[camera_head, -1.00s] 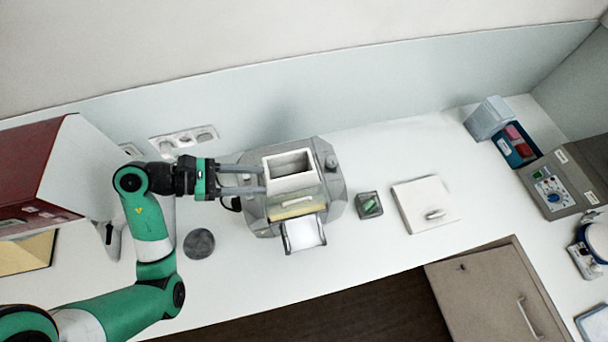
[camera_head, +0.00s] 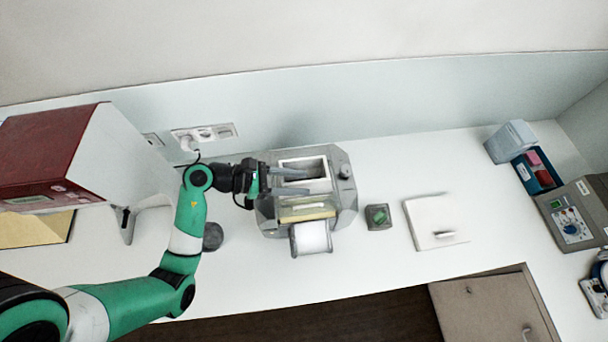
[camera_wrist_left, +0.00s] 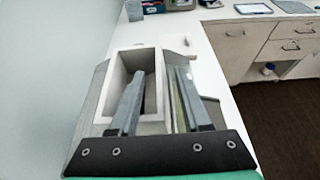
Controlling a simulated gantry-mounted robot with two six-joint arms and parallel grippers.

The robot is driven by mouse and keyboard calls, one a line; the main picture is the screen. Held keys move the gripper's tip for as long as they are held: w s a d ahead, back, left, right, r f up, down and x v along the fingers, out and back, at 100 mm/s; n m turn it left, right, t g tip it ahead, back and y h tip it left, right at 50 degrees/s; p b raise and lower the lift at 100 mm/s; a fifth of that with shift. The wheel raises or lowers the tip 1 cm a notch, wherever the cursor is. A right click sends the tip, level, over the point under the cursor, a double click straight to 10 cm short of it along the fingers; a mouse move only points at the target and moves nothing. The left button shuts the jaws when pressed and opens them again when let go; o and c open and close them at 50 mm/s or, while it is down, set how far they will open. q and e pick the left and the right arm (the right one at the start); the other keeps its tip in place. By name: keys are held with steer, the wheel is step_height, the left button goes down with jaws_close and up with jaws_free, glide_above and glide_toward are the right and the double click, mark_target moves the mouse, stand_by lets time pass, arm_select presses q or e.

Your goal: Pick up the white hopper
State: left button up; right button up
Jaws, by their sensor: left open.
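The white hopper (camera_head: 319,186) is an open rectangular box set in the top of the grey mill (camera_head: 347,192). It also shows in the left wrist view (camera_wrist_left: 159,85), with its opening facing up. My left gripper (camera_head: 308,182) comes from the left and is open over the hopper. In the left wrist view its two fingers (camera_wrist_left: 160,73) lie on either side of the hopper's near wall, one over the opening and one outside it. I cannot tell whether a finger touches the wall. My right gripper is not in view.
A white roll or tray (camera_head: 311,237) sits at the mill's front. A small box with a green top (camera_head: 378,216) and a white flat plate (camera_head: 436,221) lie to the right. A red and white machine (camera_head: 95,160) stands left. The counter's front middle is clear.

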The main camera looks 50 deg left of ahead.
mark_target(318, 180)
arm_select(q)
steer(key=x, duration=0.2)
steer(key=shift+w+d, duration=0.15)
steer(key=shift+w, duration=0.1)
jaws_close()
stand_by(1.1)
